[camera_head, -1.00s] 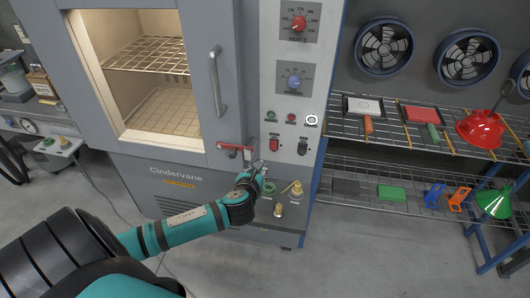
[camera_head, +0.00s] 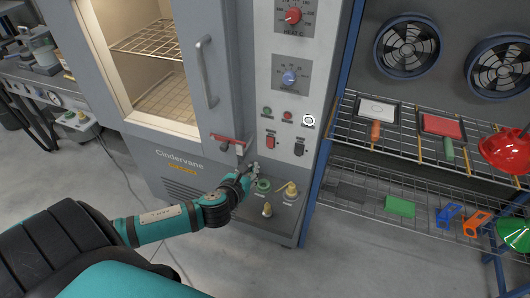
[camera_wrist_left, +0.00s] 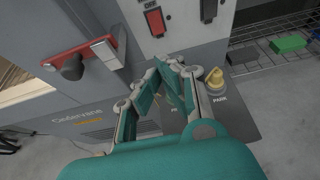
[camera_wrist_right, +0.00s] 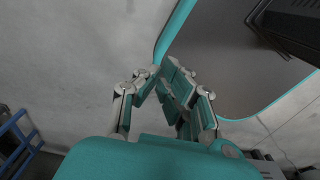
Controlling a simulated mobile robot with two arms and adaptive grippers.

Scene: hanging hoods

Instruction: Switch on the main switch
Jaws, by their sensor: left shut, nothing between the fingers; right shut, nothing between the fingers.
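The oven's control panel (camera_head: 284,107) carries a red rocker switch (camera_head: 270,140) and a black rocker switch (camera_head: 299,147). Their labels are too small to read, so I cannot tell which is the main switch. In the left wrist view the red rocker (camera_wrist_left: 155,21) is above the fingers and the black rocker (camera_wrist_left: 208,9) is to its right. My left gripper (camera_head: 252,170) is shut and empty, below and left of the red rocker, apart from it. My right gripper (camera_wrist_right: 165,74) is shut and empty, seen only in its own wrist view, away from the panel.
A red latch handle (camera_head: 228,138) juts out left of the rockers. Below them is a ledge with a green ring-shaped part (camera_head: 263,186) and brass valves (camera_head: 290,189). A wire shelf (camera_head: 425,150) with tools stands at the right. Floor in front is clear.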

